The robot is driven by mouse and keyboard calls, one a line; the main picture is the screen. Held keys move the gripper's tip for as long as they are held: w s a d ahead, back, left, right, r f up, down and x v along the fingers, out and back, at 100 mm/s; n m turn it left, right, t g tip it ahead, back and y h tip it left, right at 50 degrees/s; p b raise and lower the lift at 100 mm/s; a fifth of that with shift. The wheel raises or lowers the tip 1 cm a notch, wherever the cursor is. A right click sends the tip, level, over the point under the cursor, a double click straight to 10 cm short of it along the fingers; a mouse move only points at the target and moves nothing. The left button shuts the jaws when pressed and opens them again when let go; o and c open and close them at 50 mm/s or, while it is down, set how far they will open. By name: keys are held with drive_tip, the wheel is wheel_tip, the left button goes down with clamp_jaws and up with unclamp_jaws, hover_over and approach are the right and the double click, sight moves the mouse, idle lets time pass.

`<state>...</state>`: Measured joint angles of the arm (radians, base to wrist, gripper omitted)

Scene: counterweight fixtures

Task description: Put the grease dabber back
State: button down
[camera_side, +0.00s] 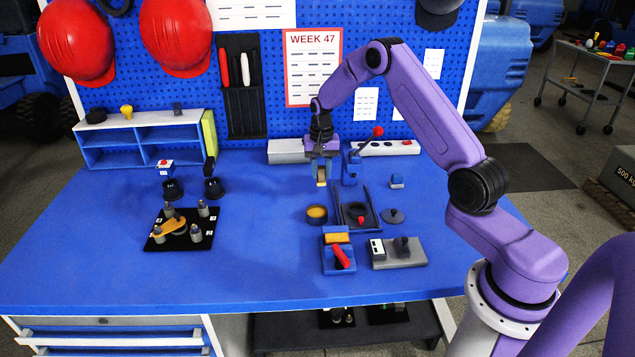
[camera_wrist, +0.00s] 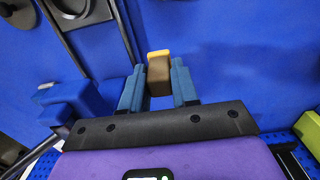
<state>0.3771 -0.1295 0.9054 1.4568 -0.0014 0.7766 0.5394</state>
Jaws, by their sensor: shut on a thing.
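My gripper (camera_side: 321,172) is above the blue table towards the back, left of the blue stand. It is shut on a small brown block with a yellow-orange end, which looks like the grease dabber (camera_side: 321,182). In the wrist view the dabber (camera_wrist: 158,75) sits between the two blue fingers of my gripper (camera_wrist: 158,88), its yellow end pointing away from my wrist. The dabber appears clear of the table. A round pot with orange-yellow contents (camera_side: 316,213), possibly grease, stands below and in front of my gripper. I cannot tell which holder belongs to the dabber.
A blue stand (camera_side: 351,168) is close to the right. A dark railed frame (camera_side: 341,203) lies in front. Further forward are a blue fixture with a red handle (camera_side: 341,258) and a grey plate with a black knob (camera_side: 412,258). The table's left middle (camera_side: 265,220) is clear.

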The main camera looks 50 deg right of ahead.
drive_tip(key=shift+w+d+f, duration=0.2)
drive_tip(key=shift+w+f, duration=0.6)
drive_tip(key=shift+f, duration=0.3)
drive_tip(key=shift+w+f, duration=0.1)
drive_tip(key=shift+f, duration=1.45)
drive_tip(key=shift+f, duration=0.15)
drive_tip(key=c, duration=0.8)
unclamp_jaws()
drive_tip(key=shift+c, duration=0.2)
